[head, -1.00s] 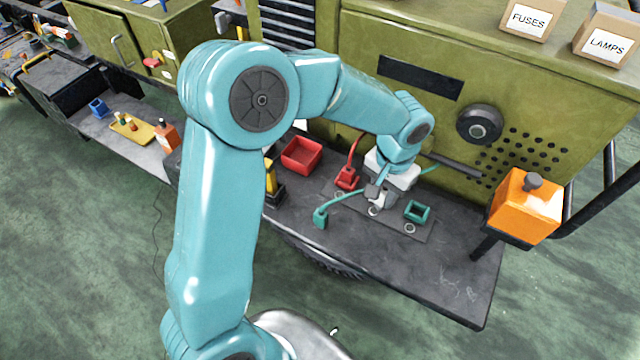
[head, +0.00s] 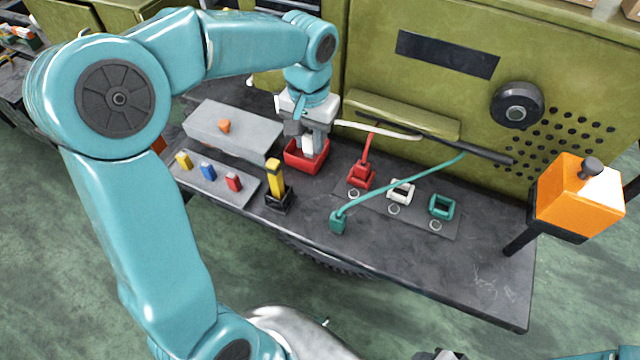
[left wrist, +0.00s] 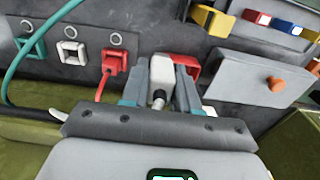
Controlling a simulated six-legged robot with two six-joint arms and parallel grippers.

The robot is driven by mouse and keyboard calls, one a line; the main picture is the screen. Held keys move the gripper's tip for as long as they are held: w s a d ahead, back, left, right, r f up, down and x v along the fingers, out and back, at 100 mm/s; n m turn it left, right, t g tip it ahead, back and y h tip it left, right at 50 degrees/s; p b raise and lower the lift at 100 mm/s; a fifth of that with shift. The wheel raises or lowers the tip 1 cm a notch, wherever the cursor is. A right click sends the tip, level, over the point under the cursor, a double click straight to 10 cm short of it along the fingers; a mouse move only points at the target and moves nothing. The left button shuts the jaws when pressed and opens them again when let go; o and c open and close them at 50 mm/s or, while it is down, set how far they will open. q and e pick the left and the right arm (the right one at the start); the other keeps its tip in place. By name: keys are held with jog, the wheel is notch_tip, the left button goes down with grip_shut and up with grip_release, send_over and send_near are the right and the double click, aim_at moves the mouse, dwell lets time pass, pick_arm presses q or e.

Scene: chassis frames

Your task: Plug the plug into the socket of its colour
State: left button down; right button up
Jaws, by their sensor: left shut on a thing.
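My left gripper (head: 308,142) is shut on the white plug (head: 308,149), held over the red bin (head: 293,165). The plug also shows between the fingers in the left wrist view (left wrist: 162,70). A white cable (head: 385,130) runs right from it. The white socket (head: 401,191) is empty, between the red socket (head: 361,180) and the empty teal socket (head: 441,206). A red plug (head: 363,170) with a red cable sits at the red socket. The teal plug (head: 337,222) lies on the bench, left of the sockets. Only a dark tip at the bottom edge may be my right gripper (head: 440,355).
A yellow-handled switch (head: 275,185) stands left of the sockets. A grey tray (head: 225,196) holds yellow, blue and red pieces. A grey box (head: 215,138) with an orange knob lies behind it. An orange box (head: 572,203) stands at the right end. The bench's right front is clear.

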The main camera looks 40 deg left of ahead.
pick_arm(q)
notch_tip(320, 180, down, 14)
jog(key=shift+d+f+b, duration=0.15)
jog(key=shift+f+b, duration=0.1)
jog(key=shift+b, duration=0.05)
jog(key=shift+f, duration=0.15)
jog(key=c, duration=0.8)
grip_release()
jog(key=shift+c, duration=0.2)
